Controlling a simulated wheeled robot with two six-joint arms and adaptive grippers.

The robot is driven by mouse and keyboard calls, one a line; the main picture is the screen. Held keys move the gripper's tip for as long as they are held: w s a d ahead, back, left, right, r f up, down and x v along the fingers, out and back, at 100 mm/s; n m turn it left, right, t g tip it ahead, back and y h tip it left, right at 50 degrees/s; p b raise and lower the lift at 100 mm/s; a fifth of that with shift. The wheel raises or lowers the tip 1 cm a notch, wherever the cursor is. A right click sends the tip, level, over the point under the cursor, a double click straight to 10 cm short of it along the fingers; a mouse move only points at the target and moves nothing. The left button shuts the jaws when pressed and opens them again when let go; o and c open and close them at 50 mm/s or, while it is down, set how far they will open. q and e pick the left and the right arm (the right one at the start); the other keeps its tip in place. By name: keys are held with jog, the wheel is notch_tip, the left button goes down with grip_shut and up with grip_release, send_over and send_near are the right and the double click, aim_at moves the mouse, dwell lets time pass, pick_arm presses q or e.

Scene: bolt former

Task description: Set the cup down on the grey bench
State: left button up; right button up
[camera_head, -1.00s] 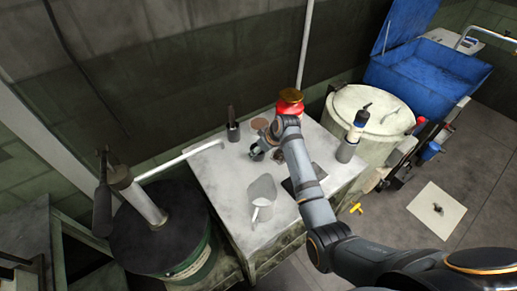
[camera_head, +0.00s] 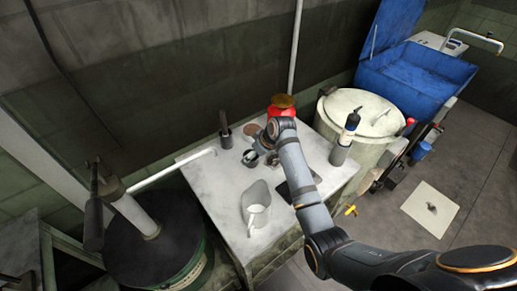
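The grey bench (camera_head: 218,190) stands in the middle of the head view with a pale, worn top. My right arm reaches over it from the lower right. My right gripper (camera_head: 252,157) is small and dark, low over the middle of the bench top. I cannot make out whether its fingers are open or shut on something. A grey jug-like cup (camera_head: 256,200) with a white handle stands upright on the bench in front of the gripper, apart from it. No other cup can be told for certain; the forearm hides part of the bench. My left gripper is not in view.
A dark holder with a tool (camera_head: 225,137), a brown disc (camera_head: 251,131) and a red pot (camera_head: 281,108) stand at the bench's back. A dark flat item lies beside my arm. A black-topped drum (camera_head: 155,245) stands left, a pale tank (camera_head: 360,112) right. The bench's left part is clear.

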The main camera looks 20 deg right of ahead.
jog(key=v, duration=1)
jog(key=s+d+f+m, duration=0.1)
jog(key=s+f, duration=0.1)
jog(key=s, duration=0.1)
jog(key=s+d+f+m+h, duration=0.1)
jog(key=s+f, duration=0.2)
jog(key=s, duration=0.1)
jog(key=s+d+f+m+h, duration=0.1)
jog(key=s+d+f, duration=0.1)
jog(key=s+f, duration=0.1)
jog(key=shift+s+d+f+g, duration=0.1)
jog(key=shift+s+f+g, duration=0.2)
jog(key=shift+s, duration=0.4)
jog(key=s+d+f+m+h, duration=0.2)
jog(key=s+d+m, duration=0.15)
jog(key=s, duration=1.05)
notch_tip(320, 180, down, 25)
jog(key=s+d+g, duration=0.2)
jog(key=d, duration=0.1)
jog(key=s+f+g, duration=0.1)
jog(key=s+f, duration=1.6)
jog(key=s, duration=0.2)
jog(key=shift+s+d+f, duration=0.3)
jog(key=shift+d, duration=0.2)
